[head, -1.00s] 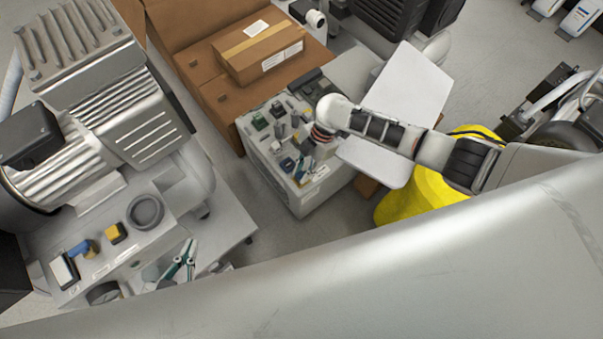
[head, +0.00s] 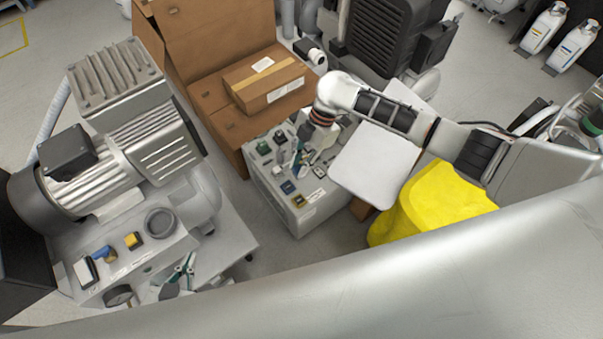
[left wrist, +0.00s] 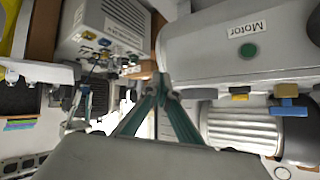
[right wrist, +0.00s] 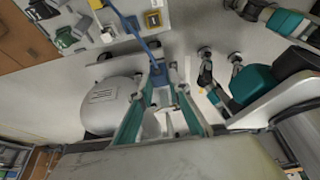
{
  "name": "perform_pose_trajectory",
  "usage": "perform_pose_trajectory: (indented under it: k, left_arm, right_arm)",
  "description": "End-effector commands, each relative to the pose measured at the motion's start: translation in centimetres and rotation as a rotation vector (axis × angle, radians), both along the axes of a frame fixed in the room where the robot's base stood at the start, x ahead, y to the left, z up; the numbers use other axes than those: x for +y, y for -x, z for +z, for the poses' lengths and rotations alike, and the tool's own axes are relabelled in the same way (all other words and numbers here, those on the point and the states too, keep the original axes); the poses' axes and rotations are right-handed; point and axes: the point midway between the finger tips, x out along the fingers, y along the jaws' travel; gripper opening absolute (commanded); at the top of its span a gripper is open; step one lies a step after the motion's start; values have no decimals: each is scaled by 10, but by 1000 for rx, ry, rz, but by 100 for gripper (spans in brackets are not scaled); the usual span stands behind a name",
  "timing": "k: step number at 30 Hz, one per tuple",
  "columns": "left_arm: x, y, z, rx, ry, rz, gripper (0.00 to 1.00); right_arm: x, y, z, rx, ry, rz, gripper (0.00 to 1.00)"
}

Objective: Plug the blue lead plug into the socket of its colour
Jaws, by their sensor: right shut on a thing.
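The blue lead plug (right wrist: 158,76) is between the fingertips of my right gripper (right wrist: 161,72), which is shut on it. Its blue lead (right wrist: 128,24) runs up toward the panel in the right wrist view. In the head view my right gripper (head: 300,158) is over the pale box, and the plug is hard to make out there. The blue socket (head: 287,187) is on the box top near its front, apart from the gripper.
The pale box (head: 318,211) also bears a yellow socket (head: 299,201) and dark and green fittings (head: 263,147). A compressor (head: 110,165) stands left, a carton (head: 265,78) behind. A white tray (head: 376,165) and yellow bag (head: 430,205) are at right.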

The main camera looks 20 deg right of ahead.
Motion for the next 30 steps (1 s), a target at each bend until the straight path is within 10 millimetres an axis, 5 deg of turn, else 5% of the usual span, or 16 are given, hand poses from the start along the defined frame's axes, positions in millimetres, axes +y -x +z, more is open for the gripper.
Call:
perform_pose_trajectory:
  k: [15, 22, 30]
  left_arm:
    - [1, 1, -2, 4, 0, 2, 0]
    - [-1, 10, -20, 29, 2, -1, 0]
    - [-10, -2, -13, -4, 17, -17, 0]
  right_arm:
    - [1, 0, 6, 3, -1, 0, 3]
    - [6, -9, -20, 11, -1, 0, 3]
    - [13, -25, -47, 11, -2, 1, 3]
